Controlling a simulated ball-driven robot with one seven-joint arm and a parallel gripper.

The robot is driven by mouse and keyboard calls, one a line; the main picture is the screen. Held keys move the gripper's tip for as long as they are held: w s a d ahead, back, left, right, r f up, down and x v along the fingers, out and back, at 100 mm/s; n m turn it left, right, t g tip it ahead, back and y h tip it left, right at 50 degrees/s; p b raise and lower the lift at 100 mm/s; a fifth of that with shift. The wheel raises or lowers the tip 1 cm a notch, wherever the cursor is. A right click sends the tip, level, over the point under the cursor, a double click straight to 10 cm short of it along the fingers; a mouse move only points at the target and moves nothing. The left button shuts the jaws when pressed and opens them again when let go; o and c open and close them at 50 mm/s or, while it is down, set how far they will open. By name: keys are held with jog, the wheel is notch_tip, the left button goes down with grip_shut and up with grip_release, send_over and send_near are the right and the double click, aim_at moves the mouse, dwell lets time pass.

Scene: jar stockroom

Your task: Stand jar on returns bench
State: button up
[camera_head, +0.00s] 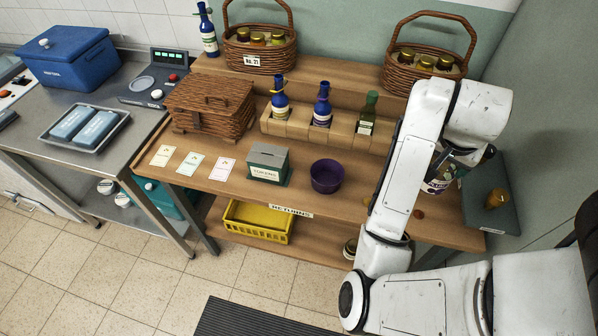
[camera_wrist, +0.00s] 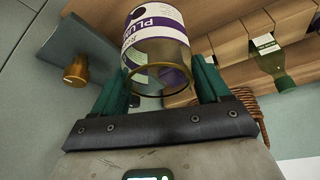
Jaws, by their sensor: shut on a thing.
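A jar with a white and purple label reading "PLUM" (camera_wrist: 152,32) is between the green fingers of my gripper (camera_wrist: 165,70), which is shut on it. Its clear glass end faces the wrist camera. In the head view the jar (camera_head: 436,186) shows partly behind my arm, over the right part of the returns bench (camera_head: 345,204). The bench is wooden, with a "RETURNS" sign on its front edge. My gripper (camera_head: 455,160) is mostly hidden there by my arm. I cannot tell whether the jar touches the bench top.
A purple bowl (camera_head: 327,177), a grey-green box (camera_head: 268,164) and several cards stand or lie on the bench. A bottle rack (camera_head: 300,127) and wicker hamper (camera_head: 210,106) are behind. A dark slab (camera_head: 480,215) with a small amber item (camera_head: 496,198) is at right.

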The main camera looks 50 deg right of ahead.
jog(key=shift+w+d+f+b, duration=0.75)
jog(key=shift+w+f+b, duration=1.45)
jog(key=shift+w, duration=0.05)
jog(key=shift+w+d+f+b, duration=0.7)
jog(key=shift+w+f+b, duration=1.5)
jog(key=shift+w, duration=0.05)
jog(key=shift+w+d+f+b, duration=0.75)
jog(key=shift+w+f+b, duration=1.45)
jog(key=shift+w, duration=0.05)
jog(key=shift+f, duration=0.1)
jog(key=o, duration=1.2)
jog(key=shift+c, duration=0.2)
jog(key=shift+r, duration=0.35)
jog(key=p+v, duration=1)
jog(key=v, duration=0.1)
jog(key=shift+a+r, duration=0.15)
jog(key=shift+r, duration=0.1)
